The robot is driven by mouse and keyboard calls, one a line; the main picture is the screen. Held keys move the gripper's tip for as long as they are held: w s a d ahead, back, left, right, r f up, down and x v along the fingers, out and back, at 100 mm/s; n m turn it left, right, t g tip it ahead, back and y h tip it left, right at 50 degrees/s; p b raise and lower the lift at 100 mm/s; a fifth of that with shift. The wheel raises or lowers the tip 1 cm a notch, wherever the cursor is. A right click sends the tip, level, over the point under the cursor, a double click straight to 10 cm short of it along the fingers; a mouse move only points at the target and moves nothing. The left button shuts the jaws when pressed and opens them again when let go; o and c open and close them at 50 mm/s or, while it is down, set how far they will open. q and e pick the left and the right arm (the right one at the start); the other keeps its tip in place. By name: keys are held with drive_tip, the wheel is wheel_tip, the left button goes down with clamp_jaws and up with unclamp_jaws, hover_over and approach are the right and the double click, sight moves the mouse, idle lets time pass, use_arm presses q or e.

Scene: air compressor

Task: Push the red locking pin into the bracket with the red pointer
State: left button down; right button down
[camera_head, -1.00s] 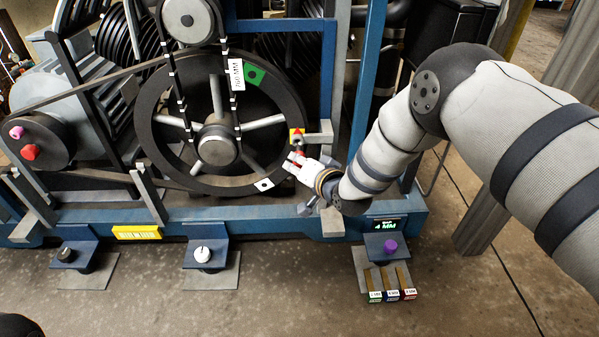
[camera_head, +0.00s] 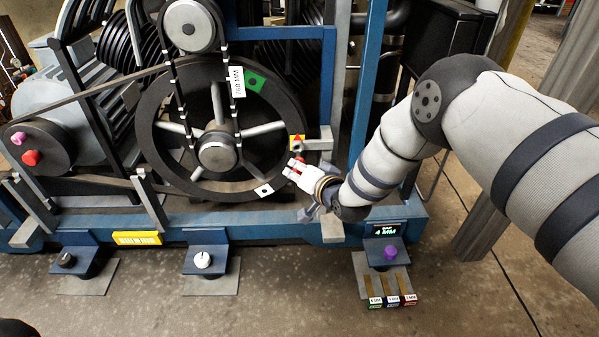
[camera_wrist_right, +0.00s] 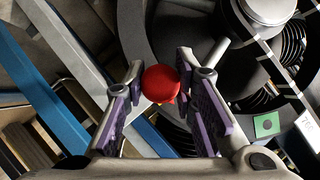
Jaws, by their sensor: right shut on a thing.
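The red locking pin (camera_wrist_right: 161,84) shows its round red head in the right wrist view, between the two fingertips. My right gripper (camera_head: 290,168) is shut on it, just below the bracket (camera_head: 318,144) at the right rim of the big black flywheel. The gripper also shows in the wrist view (camera_wrist_right: 163,88), with purple-padded fingers on both sides of the head. The red pointer (camera_head: 297,139) sits on a yellow plate on that bracket. The pin's shaft is hidden, so I cannot tell how deep it sits. My left gripper is not in view.
The flywheel (camera_head: 148,130) carries a green mark (camera_head: 254,80) and a white mark (camera_head: 264,190). A blue frame (camera_head: 365,90) stands right of the bracket. A purple knob (camera_head: 390,251) and several labelled gauges (camera_head: 392,301) are low at the right.

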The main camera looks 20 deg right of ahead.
sight(303, 162)
drive_tip(key=shift+w+d+b, duration=0.2)
drive_tip(key=shift+w+b, duration=0.4)
drive_tip(key=shift+w, duration=0.2)
drive_tip(key=shift+w+d+b, duration=0.25)
drive_tip(key=shift+w+b, duration=0.4)
drive_tip(key=shift+w, duration=0.1)
drive_tip(key=shift+w+d+b, duration=0.2)
drive_tip(key=shift+w+b, duration=0.4)
drive_tip(key=shift+w, duration=0.2)
drive_tip(key=c, duration=1.2)
unclamp_jaws()
drive_tip(key=shift+w, duration=0.1)
drive_tip(key=shift+c, duration=0.2)
drive_tip(key=shift+r, duration=0.1)
drive_tip(key=v, duration=1.2)
